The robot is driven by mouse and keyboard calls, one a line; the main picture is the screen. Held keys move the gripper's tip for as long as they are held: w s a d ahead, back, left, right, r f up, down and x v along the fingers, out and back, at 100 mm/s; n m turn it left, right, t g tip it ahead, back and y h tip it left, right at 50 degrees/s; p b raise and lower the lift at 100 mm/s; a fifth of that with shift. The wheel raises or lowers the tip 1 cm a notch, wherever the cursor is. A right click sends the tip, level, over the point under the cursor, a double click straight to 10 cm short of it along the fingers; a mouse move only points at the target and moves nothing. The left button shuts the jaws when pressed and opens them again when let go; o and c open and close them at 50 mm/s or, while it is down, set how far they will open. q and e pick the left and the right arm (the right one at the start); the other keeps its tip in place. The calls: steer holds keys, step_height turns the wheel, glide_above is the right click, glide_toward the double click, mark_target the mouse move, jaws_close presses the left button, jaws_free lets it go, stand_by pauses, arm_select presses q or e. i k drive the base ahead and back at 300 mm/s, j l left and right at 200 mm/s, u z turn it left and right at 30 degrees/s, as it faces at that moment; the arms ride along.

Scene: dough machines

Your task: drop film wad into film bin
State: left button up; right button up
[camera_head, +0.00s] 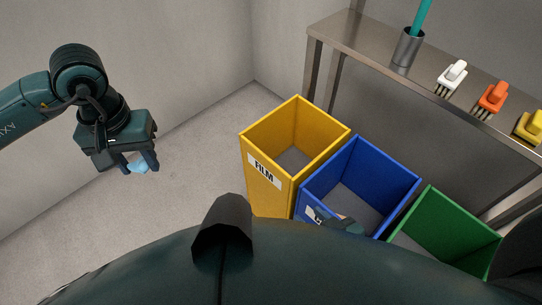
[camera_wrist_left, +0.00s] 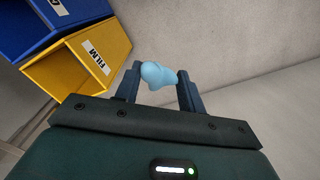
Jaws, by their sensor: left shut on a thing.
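The film wad (camera_wrist_left: 158,75) is a light blue crumpled lump; in the head view (camera_head: 137,166) it shows small between the fingers. My left gripper (camera_head: 138,162) is shut on it, with a finger on either side in the left wrist view (camera_wrist_left: 160,88). The gripper hangs in the air, left of the film bin and apart from it. The film bin (camera_head: 264,183) is a yellow open-topped box with a white FILM label, also in the left wrist view (camera_wrist_left: 66,70). The part of its inside that I see looks empty.
A blue bin (camera_head: 309,190) and a green bin (camera_head: 462,222) stand to the right of the film bin. A steel shelf (camera_head: 350,32) behind them holds a metal cup (camera_head: 407,48) and white, orange and yellow brushes. The floor left of the film bin is clear.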

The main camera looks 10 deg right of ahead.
mark_target(296, 161)
steer(key=i+j, duration=0.3)
steer(key=i+j+z, duration=0.1)
steer(key=i+j, duration=0.2)
steer(key=j, duration=0.25)
steer(key=i+j+z, duration=0.1)
steer(key=z, duration=2.05)
